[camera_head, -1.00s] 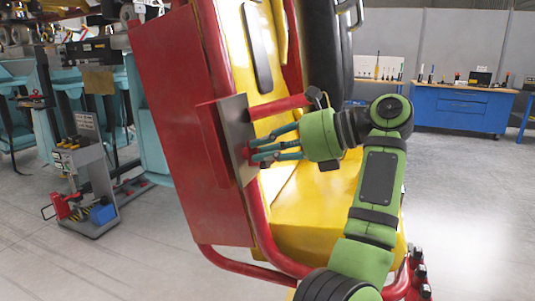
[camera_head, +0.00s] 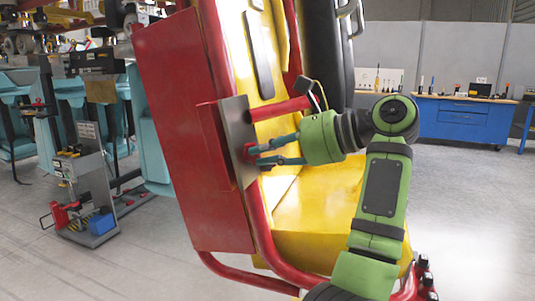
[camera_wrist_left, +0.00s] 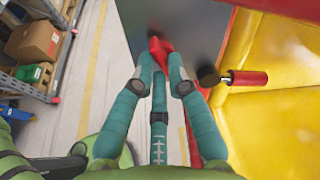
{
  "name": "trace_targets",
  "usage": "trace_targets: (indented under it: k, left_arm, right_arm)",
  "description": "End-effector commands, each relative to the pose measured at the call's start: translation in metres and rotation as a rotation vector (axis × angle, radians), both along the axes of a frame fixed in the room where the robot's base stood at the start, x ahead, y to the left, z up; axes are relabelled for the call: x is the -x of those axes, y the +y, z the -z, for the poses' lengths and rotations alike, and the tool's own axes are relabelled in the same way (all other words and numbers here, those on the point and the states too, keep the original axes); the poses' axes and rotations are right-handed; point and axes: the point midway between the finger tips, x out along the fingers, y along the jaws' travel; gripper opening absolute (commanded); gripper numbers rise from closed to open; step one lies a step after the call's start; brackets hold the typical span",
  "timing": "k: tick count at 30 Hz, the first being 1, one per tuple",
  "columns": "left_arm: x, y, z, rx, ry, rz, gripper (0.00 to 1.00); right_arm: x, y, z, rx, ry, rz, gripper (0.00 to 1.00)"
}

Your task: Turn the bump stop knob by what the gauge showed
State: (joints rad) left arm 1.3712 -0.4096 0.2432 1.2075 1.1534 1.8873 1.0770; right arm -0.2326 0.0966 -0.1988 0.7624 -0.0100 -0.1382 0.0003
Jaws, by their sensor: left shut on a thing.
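The bump stop knob (camera_wrist_left: 158,49) is small and red and stands against a grey metal plate (camera_head: 237,122) on the side of a red and yellow coaster car. The plate also shows in the left wrist view (camera_wrist_left: 197,25). My left gripper (camera_head: 256,155) reaches the plate from the right, its teal fingers shut around the knob. In the left wrist view the fingertips (camera_wrist_left: 160,65) close on the knob, hiding part of it. No marks on the knob are readable, and I cannot make out a gauge. My right gripper is not in view.
A red side panel (camera_head: 175,110) and yellow seat (camera_head: 315,215) flank the plate. A red bar (camera_head: 280,108) juts out just above my fingers. A grey tool cart (camera_head: 90,190) stands at the left, a blue workbench (camera_head: 465,118) at the back right. The floor at right is clear.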

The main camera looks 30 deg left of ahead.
Motion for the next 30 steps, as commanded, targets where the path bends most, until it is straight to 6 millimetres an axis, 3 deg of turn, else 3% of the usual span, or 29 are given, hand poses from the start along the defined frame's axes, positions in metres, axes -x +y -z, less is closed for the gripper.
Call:
trace_targets:
  k: [17,18,19,30]
  left_arm:
    - [-0.0001,-0.0006,-0.0003,-0.007,-0.028,-0.005,0.0]
    - [0.0,-0.0006,-0.0004,-0.007,-0.028,-0.005,0.32]
    - [0.0,-0.0006,-0.0004,-0.007,-0.028,-0.005,0.4]
    - [0.0,-0.0004,-0.0029,-0.007,-0.028,-0.005,0.4]
  right_arm:
    - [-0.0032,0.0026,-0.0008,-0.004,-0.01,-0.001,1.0]
    - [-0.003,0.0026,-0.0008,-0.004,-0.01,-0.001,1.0]
    - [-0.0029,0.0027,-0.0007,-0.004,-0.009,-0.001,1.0]
    - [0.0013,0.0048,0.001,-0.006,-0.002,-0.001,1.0]
